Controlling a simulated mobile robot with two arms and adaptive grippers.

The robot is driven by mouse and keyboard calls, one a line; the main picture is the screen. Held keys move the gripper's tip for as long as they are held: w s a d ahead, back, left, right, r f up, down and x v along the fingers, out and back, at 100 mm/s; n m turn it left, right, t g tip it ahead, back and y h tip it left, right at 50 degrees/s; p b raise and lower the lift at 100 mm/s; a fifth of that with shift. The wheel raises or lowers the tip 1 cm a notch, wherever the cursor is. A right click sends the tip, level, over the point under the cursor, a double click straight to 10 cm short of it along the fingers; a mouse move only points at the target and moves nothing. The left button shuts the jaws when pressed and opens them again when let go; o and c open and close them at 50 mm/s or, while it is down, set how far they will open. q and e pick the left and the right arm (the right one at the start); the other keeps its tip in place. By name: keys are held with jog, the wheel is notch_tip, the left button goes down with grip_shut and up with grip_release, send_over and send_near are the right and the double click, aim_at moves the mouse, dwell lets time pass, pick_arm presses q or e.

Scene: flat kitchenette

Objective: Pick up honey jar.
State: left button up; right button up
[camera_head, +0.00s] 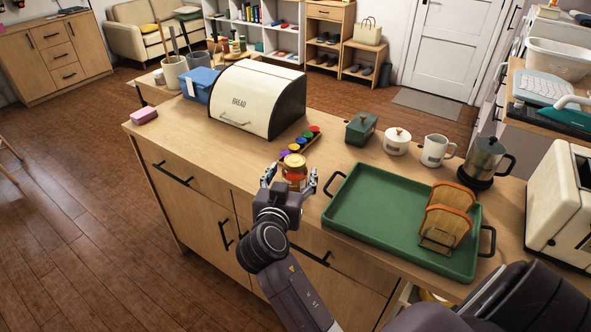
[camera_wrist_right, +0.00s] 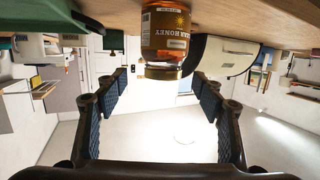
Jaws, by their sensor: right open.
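The honey jar (camera_head: 294,167) is a glass jar with amber contents and a gold lid, standing near the front edge of the wooden counter in the head view. In the right wrist view, which is upside down, the honey jar (camera_wrist_right: 166,34) shows its label and lid. My right gripper (camera_head: 292,179) is open at the jar, with a fingertip to each side of it in the head view. In the wrist view the fingers (camera_wrist_right: 160,80) are spread wide, with a gap on both sides of the jar. My left gripper is not in view.
Coloured paint pots (camera_head: 304,140) lie just behind the jar. A cream bread box (camera_head: 252,98) stands behind left. A green tray (camera_head: 372,205) with a toast rack (camera_head: 447,226) is to the right. The counter left of the jar is mostly clear.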

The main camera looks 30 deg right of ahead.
aim_at(292, 169)
jog(key=shift+p+x, duration=0.55)
jog(key=shift+x, duration=0.4)
jog(key=p+x, duration=0.1)
jog(key=x, duration=0.1)
jog(key=shift+w+d, duration=0.1)
jog(key=shift+w, duration=0.3)
jog(key=shift+w+d+f, duration=0.2)
jog(key=shift+w+d, duration=0.05)
jog(key=shift+f, duration=0.1)
jog(key=c, duration=1.4)
jog(key=shift+c, duration=1.4)
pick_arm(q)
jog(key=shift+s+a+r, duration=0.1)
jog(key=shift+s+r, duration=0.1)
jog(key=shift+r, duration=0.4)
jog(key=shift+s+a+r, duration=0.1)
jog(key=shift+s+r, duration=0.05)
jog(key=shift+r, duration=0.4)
pick_arm(e)
jog(key=shift+w, duration=0.1)
grip_shut()
jog(key=shift+r, duration=0.2)
